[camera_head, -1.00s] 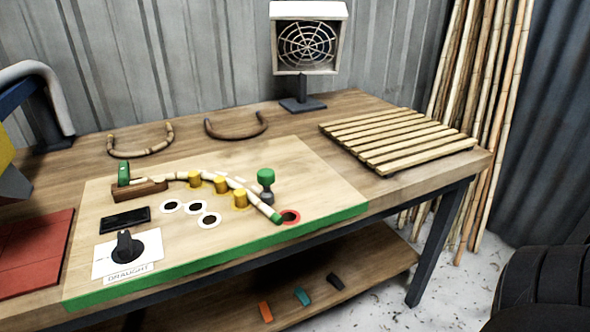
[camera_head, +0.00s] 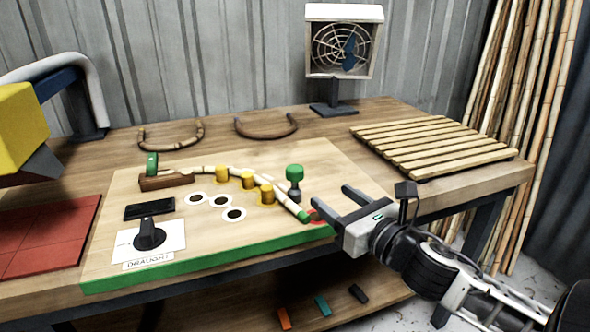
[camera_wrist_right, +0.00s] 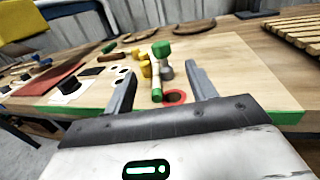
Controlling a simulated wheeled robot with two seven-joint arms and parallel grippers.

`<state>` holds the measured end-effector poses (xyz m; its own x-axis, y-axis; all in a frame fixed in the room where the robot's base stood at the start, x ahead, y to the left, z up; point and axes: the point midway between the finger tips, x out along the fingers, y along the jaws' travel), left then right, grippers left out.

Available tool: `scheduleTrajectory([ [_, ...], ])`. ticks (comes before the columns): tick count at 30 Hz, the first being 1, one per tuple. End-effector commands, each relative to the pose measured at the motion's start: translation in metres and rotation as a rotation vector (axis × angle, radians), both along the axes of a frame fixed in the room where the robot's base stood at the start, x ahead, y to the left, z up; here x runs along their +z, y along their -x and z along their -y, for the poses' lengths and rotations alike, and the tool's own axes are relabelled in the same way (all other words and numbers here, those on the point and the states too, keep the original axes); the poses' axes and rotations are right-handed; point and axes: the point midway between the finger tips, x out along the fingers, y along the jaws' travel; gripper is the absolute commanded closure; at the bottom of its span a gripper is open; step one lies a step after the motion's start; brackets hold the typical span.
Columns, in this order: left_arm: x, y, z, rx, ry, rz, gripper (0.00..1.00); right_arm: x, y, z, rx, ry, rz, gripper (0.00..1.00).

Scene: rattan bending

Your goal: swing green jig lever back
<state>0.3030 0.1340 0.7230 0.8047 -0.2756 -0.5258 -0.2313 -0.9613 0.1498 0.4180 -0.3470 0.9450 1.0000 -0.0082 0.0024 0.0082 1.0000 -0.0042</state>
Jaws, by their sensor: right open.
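A green-topped grey post (camera_head: 294,178) stands on the jig board (camera_head: 130,190) near its right part. A small green upright piece (camera_head: 152,163) stands at the brown block (camera_head: 166,181) at the board's left. I cannot tell for certain which is the lever. A pale cane (camera_head: 285,203) curves from the block past yellow pegs (camera_head: 249,180) to a green tip (camera_head: 304,216) by a red ring. My right gripper (camera_head: 328,193) is open and empty at the board's right edge, apart from the post. In the right wrist view the green top (camera_wrist_right: 161,49) shows between the fingers.
A slatted rack (camera_head: 430,145) lies at the table's right, with a fan (camera_head: 340,50) behind. A yellow block (camera_head: 20,128) hangs at left, above red tiles (camera_head: 40,240). Bent canes (camera_head: 170,137) lie at the back.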

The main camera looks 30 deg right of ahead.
Motion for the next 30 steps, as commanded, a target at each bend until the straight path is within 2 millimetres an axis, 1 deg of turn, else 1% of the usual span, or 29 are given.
scheduleTrajectory([
  [1,0.001,0.000,0.000,0.001,0.000,0.001,0.64,0.003,-0.009,0.000,0.001,0.003,0.005,0.44],
  [18,0.000,-0.002,-0.001,0.000,-0.015,-0.004,0.64,0.002,-0.108,0.001,-0.002,-0.005,0.001,0.44],
  [24,0.002,-0.003,-0.001,0.000,-0.016,0.001,0.64,0.001,-0.133,0.001,-0.001,-0.004,0.000,0.44],
  [30,0.002,-0.004,-0.001,-0.001,-0.016,0.002,0.64,0.000,-0.141,0.001,0.000,-0.004,-0.002,0.44],
])
